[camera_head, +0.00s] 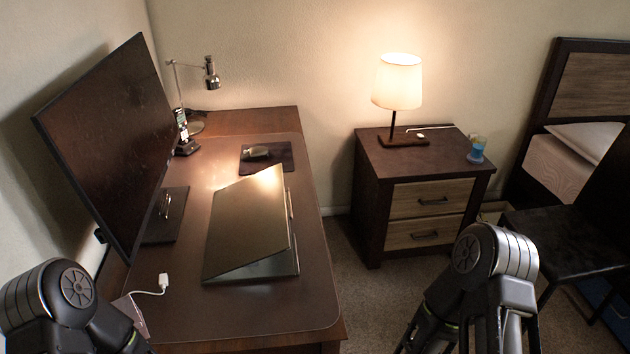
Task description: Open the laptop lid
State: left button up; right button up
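The laptop (247,222) lies on the desk blotter (290,310), in front of the monitor. Its lid is raised at a small angle. A narrow gap shows between the lid and the thin silver base (278,269) along the near side. The keyboard is hidden under the lid. My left arm shows at the lower left corner and my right arm at the lower right, both apart from the laptop. Neither gripper's fingers show.
A large monitor (110,145) stands at the desk's left. A mouse (257,153) on a dark pad lies behind the laptop. A white cable plug (163,281) lies at the near left. The blotter to the right is clear. A nightstand (375,195) with a lamp stands right.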

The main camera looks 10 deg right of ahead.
aim_at(248, 224)
jog(key=l+z, duration=0.2)
jog(key=l, duration=0.25)
jog(key=i+l+z, duration=0.2)
jog(key=l, duration=0.2)
jog(key=i+l+z, duration=0.1)
jog(key=l+z, duration=0.15)
jog(key=l, duration=0.2)
